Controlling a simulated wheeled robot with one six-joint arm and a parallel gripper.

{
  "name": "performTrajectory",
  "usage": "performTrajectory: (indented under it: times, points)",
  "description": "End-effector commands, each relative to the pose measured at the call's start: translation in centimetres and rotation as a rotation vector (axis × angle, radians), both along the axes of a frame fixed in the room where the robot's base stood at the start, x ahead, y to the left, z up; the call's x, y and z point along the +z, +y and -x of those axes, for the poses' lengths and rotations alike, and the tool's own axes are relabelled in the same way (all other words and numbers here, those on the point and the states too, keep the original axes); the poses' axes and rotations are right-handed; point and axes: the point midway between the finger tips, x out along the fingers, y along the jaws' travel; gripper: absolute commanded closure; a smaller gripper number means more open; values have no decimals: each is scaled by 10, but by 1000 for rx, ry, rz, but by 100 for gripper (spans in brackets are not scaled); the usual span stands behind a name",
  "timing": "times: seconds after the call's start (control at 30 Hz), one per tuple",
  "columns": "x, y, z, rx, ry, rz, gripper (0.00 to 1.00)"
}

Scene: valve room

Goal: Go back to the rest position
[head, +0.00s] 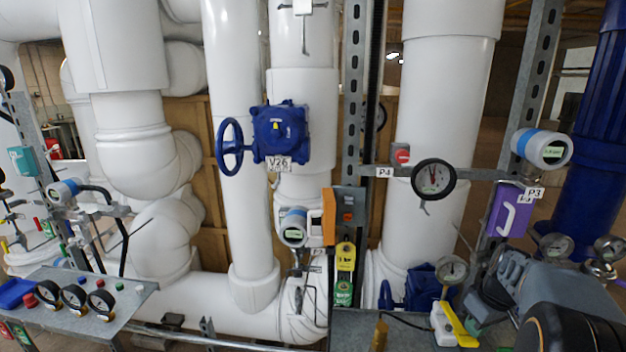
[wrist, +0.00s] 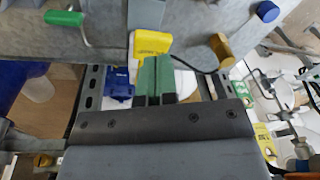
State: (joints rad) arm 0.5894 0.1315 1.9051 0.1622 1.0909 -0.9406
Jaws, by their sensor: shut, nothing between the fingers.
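My gripper (wrist: 156,62) shows in the wrist view as two green fingers side by side, shut with nothing between them. Their tips are close to a yellow valve handle (wrist: 152,43) in the picture; I cannot tell whether they touch it. In the head view my arm fills the lower right corner. There the yellow handle (head: 459,326) sits on a white valve body (head: 441,322), just left of my arm. My fingertips are not clear in the head view.
A brass fitting (head: 379,336) stands left of the white valve. A purple box (head: 507,211), a round gauge (head: 433,178) and a white-and-blue transmitter (head: 543,149) are near my arm. A grey gauge panel (head: 130,307) is at the lower left. White pipes fill the back.

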Motion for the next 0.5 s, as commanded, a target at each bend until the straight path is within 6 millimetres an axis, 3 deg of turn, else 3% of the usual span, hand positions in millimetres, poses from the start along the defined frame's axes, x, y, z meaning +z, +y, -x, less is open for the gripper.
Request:
performTrajectory:
  times: [0.1, 0.23, 0.4, 0.5]
  points:
    - [3, 43, 21, -253, 11, 31, 100]
    - [8, 99, 49, -448, -35, 60, 100]
    - [12, 152, 82, -472, -124, 65, 100]
    - [16, 172, 95, -398, -169, 67, 100]
